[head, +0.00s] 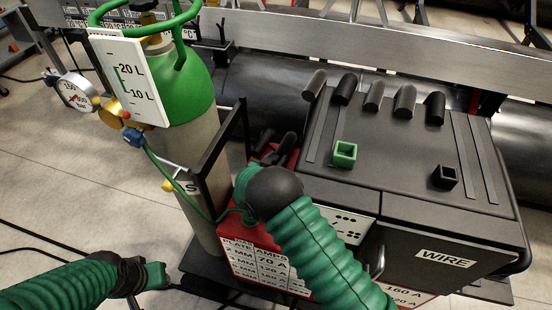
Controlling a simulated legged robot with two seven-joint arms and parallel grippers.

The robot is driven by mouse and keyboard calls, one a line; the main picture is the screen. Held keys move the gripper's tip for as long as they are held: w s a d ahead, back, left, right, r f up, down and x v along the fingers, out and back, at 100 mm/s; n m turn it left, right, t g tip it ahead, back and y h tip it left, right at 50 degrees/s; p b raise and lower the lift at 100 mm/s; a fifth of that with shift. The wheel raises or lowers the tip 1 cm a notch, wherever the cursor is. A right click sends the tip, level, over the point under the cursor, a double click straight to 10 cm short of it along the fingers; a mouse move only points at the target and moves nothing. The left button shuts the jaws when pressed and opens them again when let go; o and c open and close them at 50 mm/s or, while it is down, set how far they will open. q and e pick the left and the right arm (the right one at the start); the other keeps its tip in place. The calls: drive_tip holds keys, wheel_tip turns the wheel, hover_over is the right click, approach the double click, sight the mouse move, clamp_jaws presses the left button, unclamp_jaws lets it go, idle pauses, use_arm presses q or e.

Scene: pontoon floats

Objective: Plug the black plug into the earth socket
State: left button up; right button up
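My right gripper (243,190) is at the front left of the red welding unit, beyond my black wrist; only some green of it shows and its fingers are mostly hidden. Short black cylindrical pieces (287,148) stick out at the top of the red unit (246,240), just beyond my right wrist. I cannot tell whether one of them is the black plug. The earth socket is not clearly identifiable; my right arm covers part of the unit's front. My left gripper (150,275) is low at the left, away from the unit, and its opening is unclear.
A green-topped gas cylinder (188,90) with a gauge (75,91) stands left of the unit, beside a black frame. A dark cabinet (430,250) labelled WIRE is at right. On its top are a green square holder (345,155), a black one (445,177) and several black cylinders.

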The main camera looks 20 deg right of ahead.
drive_tip(key=o, duration=0.4)
